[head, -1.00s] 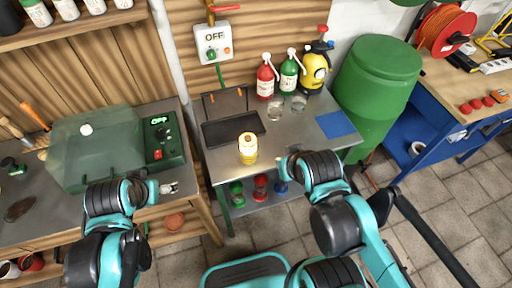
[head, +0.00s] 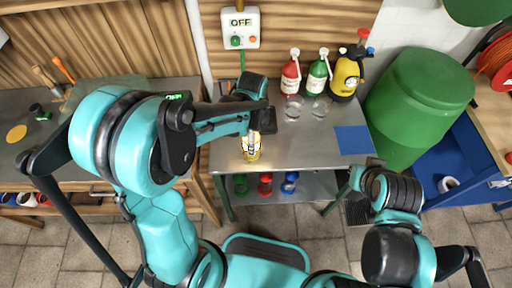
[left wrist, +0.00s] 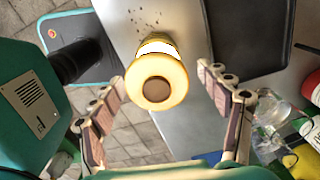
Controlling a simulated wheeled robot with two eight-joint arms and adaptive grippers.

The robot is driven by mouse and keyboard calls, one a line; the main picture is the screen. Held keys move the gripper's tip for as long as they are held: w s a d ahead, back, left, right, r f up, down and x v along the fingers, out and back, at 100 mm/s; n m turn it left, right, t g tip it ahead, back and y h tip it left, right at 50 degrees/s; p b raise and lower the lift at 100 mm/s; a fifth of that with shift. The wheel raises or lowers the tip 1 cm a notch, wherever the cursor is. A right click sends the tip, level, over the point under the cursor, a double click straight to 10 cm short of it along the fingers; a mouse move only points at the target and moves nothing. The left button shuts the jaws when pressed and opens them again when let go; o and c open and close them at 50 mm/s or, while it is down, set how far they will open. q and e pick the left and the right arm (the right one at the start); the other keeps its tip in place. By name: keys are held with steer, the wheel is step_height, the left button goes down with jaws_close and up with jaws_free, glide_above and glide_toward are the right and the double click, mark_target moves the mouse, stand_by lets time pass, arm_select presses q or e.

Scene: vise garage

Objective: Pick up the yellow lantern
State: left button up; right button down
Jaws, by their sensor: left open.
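The yellow lantern (head: 251,152) stands on the metal table (head: 290,150) near its front edge, partly hidden by my left gripper in the head view. My left gripper (head: 253,128) is over it from above. In the left wrist view the lantern (left wrist: 157,50), with a white band and a round brown middle on its top, lies between the two spread fingers of my left gripper (left wrist: 163,84). Gaps show on both sides, and the fingers are apart from it. My right gripper (head: 358,178) is near the table's right front corner; its fingers are too unclear to judge.
A red bottle (head: 290,75), a green bottle (head: 318,75) and a yellow sprayer (head: 345,77) stand at the back of the table, with clear glasses (head: 293,107) before them. A blue sheet (head: 354,140) lies at right. A green barrel (head: 415,105) stands beyond.

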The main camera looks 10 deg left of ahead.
arm_select(q)
steer(key=f+b, duration=0.1)
steer(key=f, duration=0.3)
steer(key=f+b, duration=0.1)
steer(key=shift+s+a+f+b, duration=0.1)
steer(key=shift+a+f+b, duration=0.2)
steer(key=shift+f, duration=0.1)
steer(key=shift+r, duration=0.1)
steer(key=shift+c, duration=0.3)
steer(key=c, duration=1.4)
